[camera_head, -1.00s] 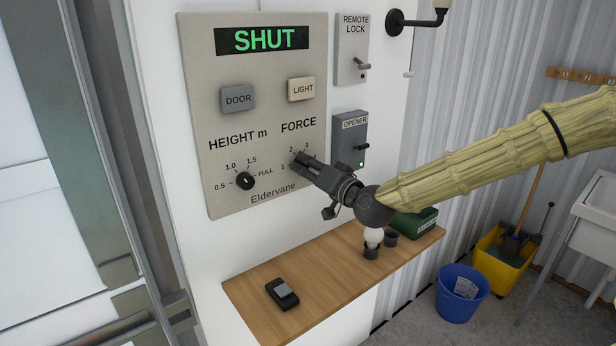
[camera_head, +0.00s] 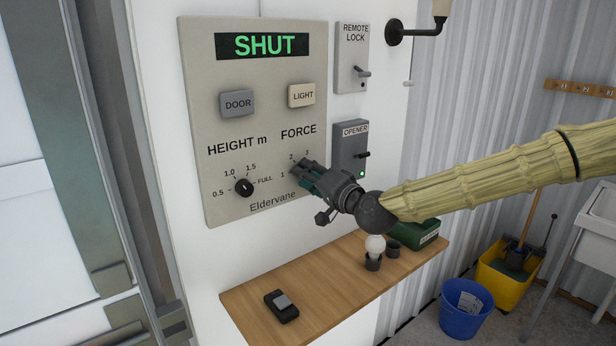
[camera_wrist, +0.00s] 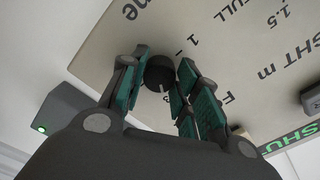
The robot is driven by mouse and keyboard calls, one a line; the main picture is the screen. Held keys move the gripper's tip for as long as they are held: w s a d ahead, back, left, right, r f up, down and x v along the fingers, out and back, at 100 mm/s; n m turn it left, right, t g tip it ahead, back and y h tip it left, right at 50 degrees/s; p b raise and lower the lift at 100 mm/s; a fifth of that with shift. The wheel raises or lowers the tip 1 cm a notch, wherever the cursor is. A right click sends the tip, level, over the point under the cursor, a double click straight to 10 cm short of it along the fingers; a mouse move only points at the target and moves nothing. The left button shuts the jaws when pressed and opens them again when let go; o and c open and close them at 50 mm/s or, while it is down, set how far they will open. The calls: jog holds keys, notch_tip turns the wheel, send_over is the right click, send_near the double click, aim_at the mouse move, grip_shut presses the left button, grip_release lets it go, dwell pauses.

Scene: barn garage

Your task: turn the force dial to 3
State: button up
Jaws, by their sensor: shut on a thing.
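The force dial (camera_wrist: 158,77) is a small round black knob on the grey control panel (camera_head: 215,145), under the word FORCE, with marks 1, 2 and 3 around it. In the head view my gripper (camera_head: 304,172) covers it. In the wrist view my gripper (camera_wrist: 160,80) has its fingers on both sides of the knob and is shut on it. A pale pointer line shows on the knob's face in the wrist view. I cannot tell which number it points at.
The height dial (camera_head: 244,187) is left of my gripper. The DOOR button (camera_head: 237,103) and LIGHT button (camera_head: 301,95) are above. The opener box (camera_head: 350,150) is close on the right. A wooden shelf (camera_head: 330,280) below holds a remote (camera_head: 282,305) and a bulb (camera_head: 375,246).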

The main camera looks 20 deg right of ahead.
jog(key=o, duration=1)
jog(key=shift+v, duration=6)
jog(key=shift+d, duration=0.1)
